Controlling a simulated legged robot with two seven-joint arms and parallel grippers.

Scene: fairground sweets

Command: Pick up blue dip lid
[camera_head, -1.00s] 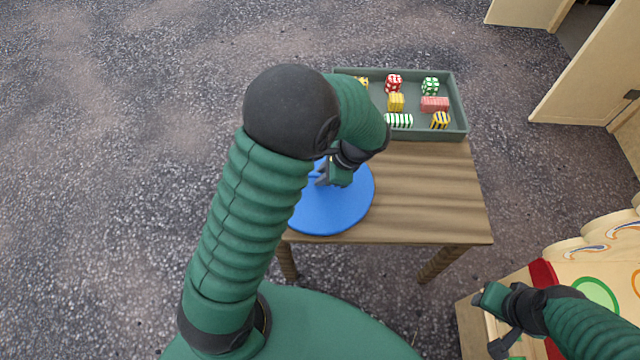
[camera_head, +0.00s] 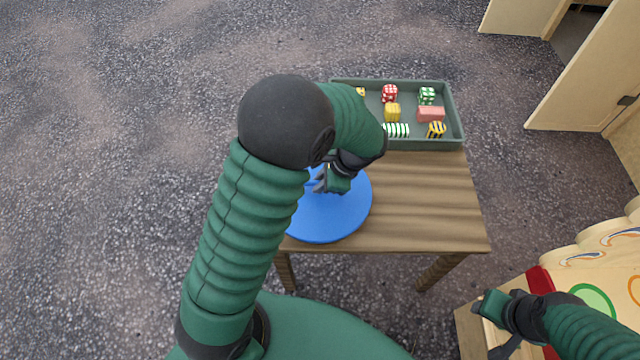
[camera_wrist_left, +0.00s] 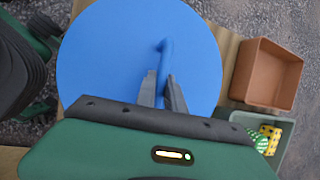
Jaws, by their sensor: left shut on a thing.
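The blue dip lid (camera_head: 338,217) is a round blue disc over the left part of the wooden table. In the left wrist view the lid (camera_wrist_left: 110,50) fills the middle, with a raised blue handle (camera_wrist_left: 165,62) on it. My left gripper (camera_head: 322,180) is shut on that handle; its two grey fingers (camera_wrist_left: 163,88) sit on either side of it. My left arm hides the far left part of the lid in the head view. What lies under the lid is hidden. My right gripper (camera_head: 492,328) is at the lower right, away from the lid; its fingers are not clear.
A grey-green tray (camera_head: 458,130) with several striped and dotted sweets stands at the back of the wooden table (camera_head: 430,205). A brown open box (camera_wrist_left: 268,75) shows in the left wrist view. A cream fairground stand (camera_head: 610,270) is at the right. The table's right half is clear.

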